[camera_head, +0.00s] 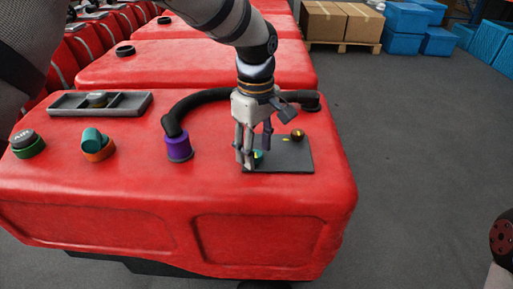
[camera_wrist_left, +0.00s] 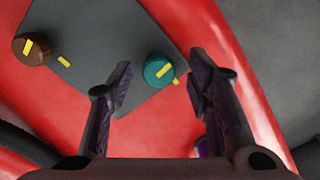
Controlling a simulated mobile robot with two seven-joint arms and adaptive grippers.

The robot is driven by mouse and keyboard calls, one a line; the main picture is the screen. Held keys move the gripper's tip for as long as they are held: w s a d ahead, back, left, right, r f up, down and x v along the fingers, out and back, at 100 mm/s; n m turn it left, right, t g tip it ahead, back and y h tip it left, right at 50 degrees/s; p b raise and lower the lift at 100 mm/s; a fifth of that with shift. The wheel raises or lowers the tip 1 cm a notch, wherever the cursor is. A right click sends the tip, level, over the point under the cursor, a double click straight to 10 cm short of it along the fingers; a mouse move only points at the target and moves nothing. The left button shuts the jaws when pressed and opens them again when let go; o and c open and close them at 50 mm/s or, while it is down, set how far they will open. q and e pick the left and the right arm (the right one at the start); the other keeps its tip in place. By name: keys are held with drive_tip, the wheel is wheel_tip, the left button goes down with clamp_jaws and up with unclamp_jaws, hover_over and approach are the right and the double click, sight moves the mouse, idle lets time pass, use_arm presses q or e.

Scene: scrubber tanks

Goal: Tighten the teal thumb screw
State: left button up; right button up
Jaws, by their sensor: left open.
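The teal thumb screw (camera_head: 259,155) sits on a dark grey plate (camera_head: 295,160) on top of the red tank. In the left wrist view the teal thumb screw (camera_wrist_left: 155,68) is a round knob with a yellow line on its top. A short yellow mark lies on the plate beside it, and the two do not line up. My left gripper (camera_head: 249,160) is open and points down at the screw, partly hiding it in the head view. In the left wrist view the screw shows between its fingertips (camera_wrist_left: 160,75), with space on both sides. My right gripper is out of view.
A brown knob (camera_head: 297,134) sits on the same plate. A black hose (camera_head: 205,97) with a purple collar (camera_head: 178,148), teal-orange cap (camera_head: 97,144), green-ringed cap (camera_head: 27,143) and grey tray (camera_head: 124,104) are left of the gripper.

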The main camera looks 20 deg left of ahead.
use_arm(q)
drive_tip(key=shift+f, duration=0.3)
clamp_jaws()
drive_tip(key=shift+r, duration=0.1)
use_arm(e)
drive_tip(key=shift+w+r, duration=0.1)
